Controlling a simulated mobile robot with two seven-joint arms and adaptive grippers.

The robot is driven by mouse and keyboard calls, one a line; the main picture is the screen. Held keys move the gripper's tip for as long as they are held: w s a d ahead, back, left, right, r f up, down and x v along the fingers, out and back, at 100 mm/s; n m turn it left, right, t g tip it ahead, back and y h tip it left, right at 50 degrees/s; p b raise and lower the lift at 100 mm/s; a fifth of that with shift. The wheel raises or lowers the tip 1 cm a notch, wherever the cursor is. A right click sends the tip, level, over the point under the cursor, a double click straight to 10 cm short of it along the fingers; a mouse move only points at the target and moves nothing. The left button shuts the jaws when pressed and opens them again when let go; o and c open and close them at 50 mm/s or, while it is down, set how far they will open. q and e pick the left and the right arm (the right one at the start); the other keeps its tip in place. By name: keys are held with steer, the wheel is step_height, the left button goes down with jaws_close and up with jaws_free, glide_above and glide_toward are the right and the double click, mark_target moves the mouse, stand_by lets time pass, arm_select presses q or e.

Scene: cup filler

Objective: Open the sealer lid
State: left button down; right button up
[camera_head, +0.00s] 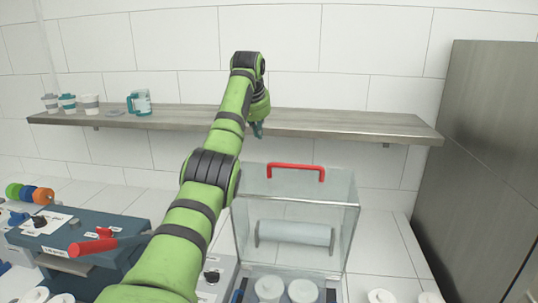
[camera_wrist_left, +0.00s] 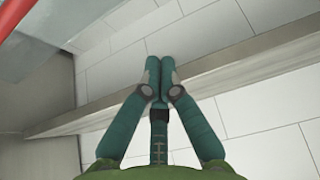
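The sealer has a clear, box-like lid (camera_head: 345,222) with a red handle (camera_head: 297,167) along its upper part. The lid stands up above a base holding white cups, and a pale roller (camera_head: 293,234) shows through it. My left gripper (camera_head: 257,130) is by the shelf edge, up and left of the red handle and apart from it. In the left wrist view its teal fingers (camera_wrist_left: 158,68) are together at the tips with nothing visible between them. Part of the red handle (camera_wrist_left: 16,17) crosses that view's top left corner. My right gripper is not in view.
A wall shelf (camera_head: 340,123) runs behind the sealer, with cups and a teal mug (camera_head: 141,102) at its left. A blue-grey machine with a red lever (camera_head: 92,246) stands at left. A tall metal cabinet (camera_head: 485,160) bounds the right.

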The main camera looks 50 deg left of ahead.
arm_select(q)
steer(key=p+x, duration=0.5)
steer(key=x, duration=0.3)
steer(key=shift+s+d+f, duration=0.25)
steer(key=shift+s+d, duration=0.35)
steer(key=shift+s, duration=0.05)
steer(key=shift+s+d+f, duration=0.25)
steer(key=shift+s+d, duration=0.3)
steer(key=shift+s, duration=0.1)
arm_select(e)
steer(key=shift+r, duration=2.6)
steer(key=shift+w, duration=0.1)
